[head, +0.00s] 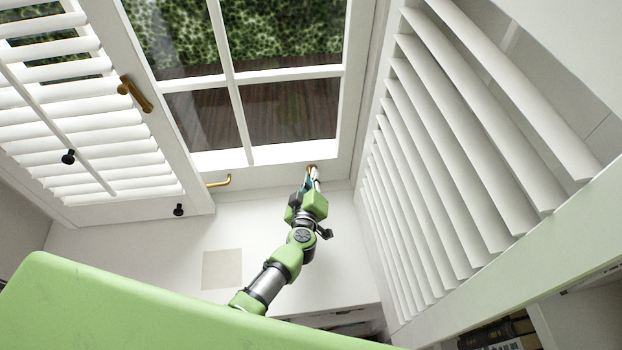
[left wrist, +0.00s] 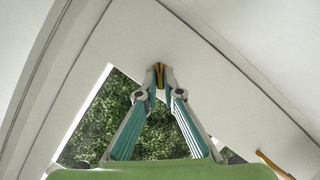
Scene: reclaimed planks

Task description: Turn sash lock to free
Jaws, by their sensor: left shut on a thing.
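The window sash (head: 262,155) has a white frame and several panes with green foliage behind. A small brass fitting (head: 310,167), which looks like the sash lock, is on its bottom rail, toward the right. My left gripper (head: 314,177) reaches up to it and is shut on it. In the left wrist view the fingertips of the left gripper (left wrist: 160,78) close on the brass piece (left wrist: 159,68), and the fingers hide most of it. I cannot tell which way the lock is turned. My right gripper is in neither view.
A second brass handle (head: 219,182) is left along the bottom rail. It also shows in the left wrist view (left wrist: 272,163). A louvred shutter (head: 95,150) with a brass latch (head: 134,93) and dark knobs is at left. Another louvred shutter (head: 470,130) stands close at right.

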